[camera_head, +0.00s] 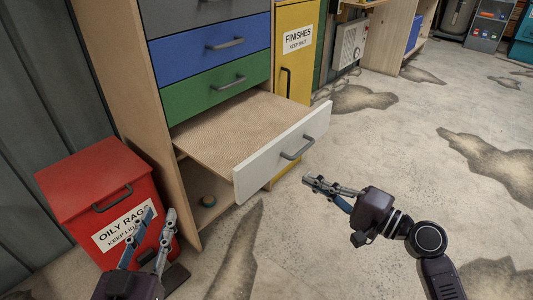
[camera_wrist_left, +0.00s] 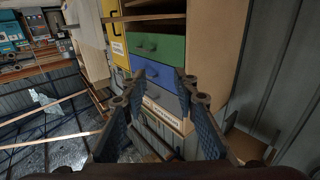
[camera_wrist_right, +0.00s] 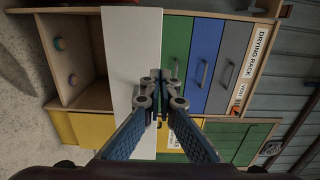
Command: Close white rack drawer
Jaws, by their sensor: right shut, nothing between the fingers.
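The white rack drawer (camera_head: 285,152) is pulled well out of the wooden rack, below the green drawer, with a grey handle (camera_head: 298,147) on its front. Its white front also fills the middle of the right wrist view (camera_wrist_right: 130,60). My right gripper (camera_head: 310,182) is shut and empty, just in front of and below the drawer front, apart from it in the head view. In the right wrist view its fingertips (camera_wrist_right: 160,78) meet in front of the white panel. My left gripper (camera_head: 160,218) is open and empty, in front of the red bin; its spread fingers show in the left wrist view (camera_wrist_left: 160,85).
A red oily rags bin (camera_head: 95,195) stands left of the rack. Blue (camera_head: 220,45) and green (camera_head: 215,88) drawers above are shut. A yellow finishes cabinet (camera_head: 296,50) stands right of the rack. The concrete floor (camera_head: 400,140) to the right is open.

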